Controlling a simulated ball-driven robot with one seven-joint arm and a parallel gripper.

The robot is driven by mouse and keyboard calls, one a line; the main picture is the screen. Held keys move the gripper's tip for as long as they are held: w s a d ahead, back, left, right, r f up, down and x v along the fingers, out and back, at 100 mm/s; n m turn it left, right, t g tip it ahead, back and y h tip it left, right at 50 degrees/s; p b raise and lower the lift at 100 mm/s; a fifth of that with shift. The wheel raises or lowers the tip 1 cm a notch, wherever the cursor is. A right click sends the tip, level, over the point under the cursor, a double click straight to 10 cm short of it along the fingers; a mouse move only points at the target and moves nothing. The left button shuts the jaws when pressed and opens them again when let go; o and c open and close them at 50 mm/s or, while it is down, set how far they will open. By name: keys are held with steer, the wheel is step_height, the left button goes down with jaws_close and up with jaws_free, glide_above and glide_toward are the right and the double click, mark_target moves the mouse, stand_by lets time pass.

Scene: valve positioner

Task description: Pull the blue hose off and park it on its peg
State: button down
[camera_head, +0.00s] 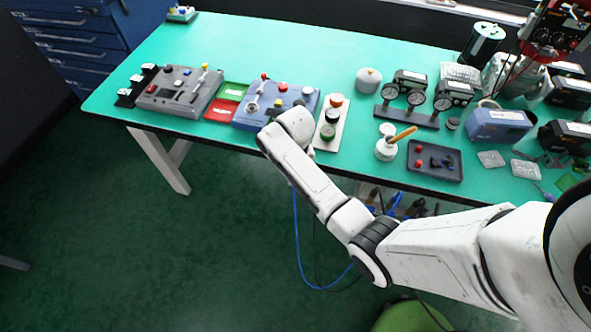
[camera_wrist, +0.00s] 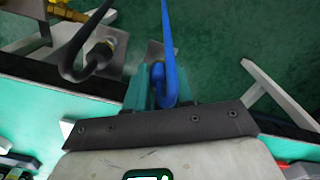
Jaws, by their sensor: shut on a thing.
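The blue hose (camera_wrist: 168,50) runs down from the top of the wrist view and bends into a hook at my gripper (camera_wrist: 157,88). My gripper is shut on the blue hose near this bend. In the head view the blue hose (camera_head: 297,240) hangs in a long loop below the table's front edge. There my wrist hides the jaws. A black hose (camera_wrist: 70,58) with a metal fitting (camera_wrist: 101,52) is to the left in the wrist view. A grey metal bracket (camera_wrist: 35,40) is beside it. I cannot make out the peg or whether the held end is free.
The green-topped table (camera_head: 230,47) carries a blue control box (camera_head: 290,118), a grey control box (camera_head: 178,92), gauges on a stand (camera_head: 408,110) and several other devices. Its front edge (camera_head: 150,122) lies close to my wrist. The floor (camera_head: 130,240) in front is clear.

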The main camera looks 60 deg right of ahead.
steer(key=shift+f, duration=0.2)
stand_by(0.3)
steer(key=c, duration=0.9)
jaws_free()
steer(key=shift+r, duration=0.1)
step_height(320, 180, up, 11)
steer(key=shift+f, duration=0.15)
steer(key=s+a+f+n, duration=0.3)
steer(key=s+a, duration=0.4)
steer(key=a, duration=0.2)
steer(key=s+a+n, duration=0.1)
steer(key=s, duration=0.3)
steer(key=s+a+r+n, duration=0.1)
steer(key=s+n, duration=0.1)
steer(key=s, duration=0.2)
steer(key=s+a+n+t, duration=0.1)
steer(key=s+a, duration=0.1)
steer(key=s, duration=0.3)
steer(key=shift+r, duration=0.2)
